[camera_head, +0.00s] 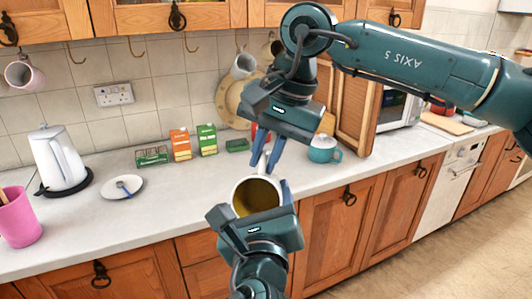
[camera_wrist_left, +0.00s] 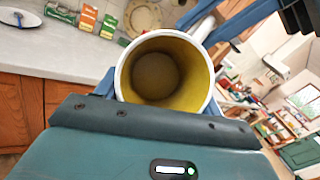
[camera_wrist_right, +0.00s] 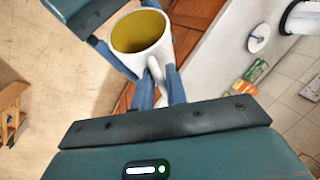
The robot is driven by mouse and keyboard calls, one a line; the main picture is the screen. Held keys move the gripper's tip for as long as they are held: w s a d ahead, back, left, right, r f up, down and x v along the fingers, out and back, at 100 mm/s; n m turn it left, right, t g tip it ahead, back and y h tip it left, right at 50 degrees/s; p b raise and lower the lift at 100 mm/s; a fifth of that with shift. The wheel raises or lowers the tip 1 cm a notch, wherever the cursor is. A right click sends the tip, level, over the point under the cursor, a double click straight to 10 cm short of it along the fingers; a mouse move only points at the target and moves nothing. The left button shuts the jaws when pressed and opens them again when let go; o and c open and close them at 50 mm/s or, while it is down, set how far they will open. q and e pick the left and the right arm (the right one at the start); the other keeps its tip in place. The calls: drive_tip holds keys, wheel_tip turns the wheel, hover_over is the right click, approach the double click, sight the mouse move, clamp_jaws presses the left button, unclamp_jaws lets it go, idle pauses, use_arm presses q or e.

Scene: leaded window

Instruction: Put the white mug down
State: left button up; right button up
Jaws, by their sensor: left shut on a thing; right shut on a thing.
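The white mug (camera_head: 238,196), yellow inside, is held in the air at the counter's front edge, its mouth toward the head camera. My left gripper (camera_head: 258,196) is shut on the mug's body, a finger on each side. My right gripper (camera_head: 265,152) comes from above and is shut on the mug's handle. In the right wrist view the mug (camera_wrist_right: 152,55) shows its handle (camera_wrist_right: 157,72) between my right fingers. In the left wrist view the mug (camera_wrist_left: 122,80) fills the middle, and its mouth shows no contents.
The pale counter (camera_head: 165,215) has free room at left and middle. On it are a kettle (camera_head: 60,158), a saucer (camera_head: 121,187), several small boxes (camera_head: 180,144) and a teal mug (camera_head: 323,149). Mugs hang from wall hooks, such as a pink one (camera_head: 24,72). A pink tumbler (camera_head: 18,217) stands far left.

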use_arm(q)
drive_tip(key=shift+a+r, duration=0.1)
drive_tip(key=o, duration=1.9)
drive_tip(key=s, duration=0.7)
drive_tip(key=w+a+f+n+g+h, duration=0.2)
drive_tip(key=f+n+g, duration=0.1)
drive_tip(key=f+n, duration=0.55)
drive_tip(key=w+a+f+n+g+h, duration=0.1)
drive_tip(key=w+a+f+n+g, duration=0.15)
drive_tip(key=f+n, duration=0.65)
drive_tip(key=s+a+f+n+g, duration=0.1)
drive_tip(key=s+a+f+n, duration=0.2)
drive_tip(key=f, duration=0.4)
drive_tip(key=s+a+f+n, duration=0.4)
drive_tip(key=s+f+n, duration=0.1)
drive_tip(key=s+f, duration=0.1)
drive_tip(key=s+a+f+n+g, duration=0.1)
drive_tip(key=s+a+f+n, duration=0.3)
drive_tip(key=f, duration=0.4)
drive_tip(key=shift+s+g, duration=0.35)
